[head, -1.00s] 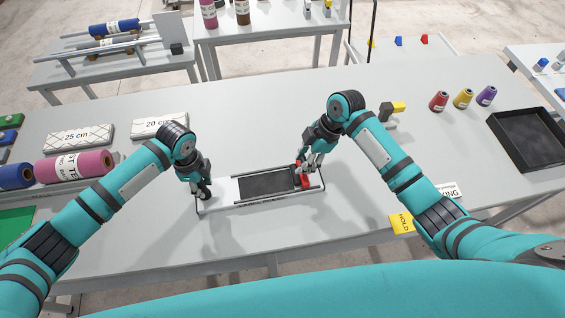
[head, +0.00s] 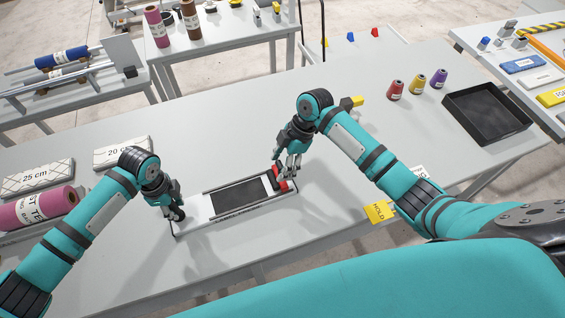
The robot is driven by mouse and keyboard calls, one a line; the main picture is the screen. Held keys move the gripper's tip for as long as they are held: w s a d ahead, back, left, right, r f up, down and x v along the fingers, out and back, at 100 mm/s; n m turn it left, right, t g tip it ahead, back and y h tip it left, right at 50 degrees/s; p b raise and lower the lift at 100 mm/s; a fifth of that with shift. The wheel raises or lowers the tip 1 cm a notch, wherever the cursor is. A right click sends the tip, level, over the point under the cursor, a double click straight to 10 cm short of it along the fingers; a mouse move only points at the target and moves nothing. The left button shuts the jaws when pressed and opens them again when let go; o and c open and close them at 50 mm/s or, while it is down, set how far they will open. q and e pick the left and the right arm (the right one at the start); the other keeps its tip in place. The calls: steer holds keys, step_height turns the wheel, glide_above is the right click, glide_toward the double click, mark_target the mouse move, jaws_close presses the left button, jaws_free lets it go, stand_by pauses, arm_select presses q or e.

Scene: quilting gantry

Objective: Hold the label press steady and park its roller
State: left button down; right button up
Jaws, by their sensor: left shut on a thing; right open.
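The label press (head: 190,207) lies on the grey table in the head view, a pale base with a dark pad (head: 238,195) and rails along its long sides. Its roller, with a red part (head: 280,184), is at the right end, with a pale strip between it and the pad. My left gripper (head: 178,214) is shut on the press's left end; its fingertips partly hide that end. My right gripper (head: 289,175) is open, with its fingers just above and beside the red part. Whether they touch it cannot be told.
A yellow HOLD card (head: 380,212) lies at the table's front edge, right of the press. Thread cones (head: 416,79) and a black tray (head: 487,116) stand at the right. A pink roll (head: 38,208) and quilted blocks (head: 38,174) are at the left. The table behind the press is clear.

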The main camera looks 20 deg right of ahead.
arm_select(q)
steer(key=shift+s+f, duration=0.25)
steer(key=shift+f, duration=0.05)
arm_select(e)
steer(key=v, duration=1.2)
steer(key=shift+s+d, duration=0.1)
